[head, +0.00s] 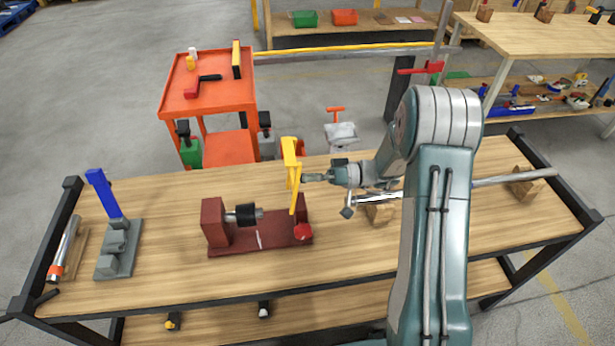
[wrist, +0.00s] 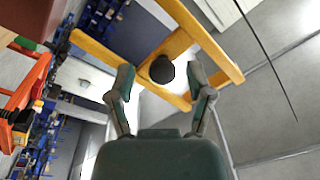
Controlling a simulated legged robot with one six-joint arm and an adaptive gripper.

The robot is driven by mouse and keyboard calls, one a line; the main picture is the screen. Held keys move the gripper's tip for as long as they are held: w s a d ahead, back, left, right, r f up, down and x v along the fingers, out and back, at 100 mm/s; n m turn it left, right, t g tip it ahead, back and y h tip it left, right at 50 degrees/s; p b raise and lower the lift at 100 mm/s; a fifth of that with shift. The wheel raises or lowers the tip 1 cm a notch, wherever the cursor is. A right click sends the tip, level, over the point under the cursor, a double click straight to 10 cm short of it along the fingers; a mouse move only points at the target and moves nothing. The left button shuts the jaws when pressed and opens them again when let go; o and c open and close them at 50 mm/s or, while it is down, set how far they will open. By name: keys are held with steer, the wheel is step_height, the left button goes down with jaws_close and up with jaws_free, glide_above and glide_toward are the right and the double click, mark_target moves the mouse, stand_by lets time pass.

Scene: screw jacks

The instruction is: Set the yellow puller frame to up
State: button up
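The yellow puller frame (head: 290,160) rises above the right end of the dark red base (head: 255,245) on the table. Its upper bar is at the top and an arm hangs down toward the base. In the wrist view the yellow frame (wrist: 205,45) shows as several joined bars with a round black end (wrist: 162,69) among them. My gripper (head: 306,178) is just right of the frame in the head view. In the wrist view my gripper (wrist: 160,72) has its fingers spread, with the frame before the tips. I cannot tell whether they touch it.
A black roller (head: 245,214) and a red knob (head: 303,232) are on the base. A blue upright (head: 103,192) on a grey stand is at the left. An orange cart (head: 208,95) stands behind the table. The front table strip is clear.

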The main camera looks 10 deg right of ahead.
steer(key=shift+d, duration=0.15)
steer(key=d+f, duration=0.1)
steer(key=d, duration=1)
steer(key=shift+d, duration=0.4)
steer(key=s+a+r+m+g+h, duration=0.3)
steer(key=s+a+r+h, duration=0.55)
steer(key=s+r, duration=0.2)
steer(key=s+d+r+m+t+h, duration=0.1)
steer(key=s+r+m+t+h, duration=0.1)
steer(key=s+m+t+h, duration=0.1)
steer(key=s+d+r+m+t+h, duration=0.1)
steer(key=s+t+h, duration=0.4)
steer(key=s, duration=0.5)
step_height(320, 180, up, 3)
steer(key=shift+d+f+m+t+h, duration=0.15)
steer(key=shift+d+m+t+h, duration=0.2)
steer(key=shift+m+h, duration=0.75)
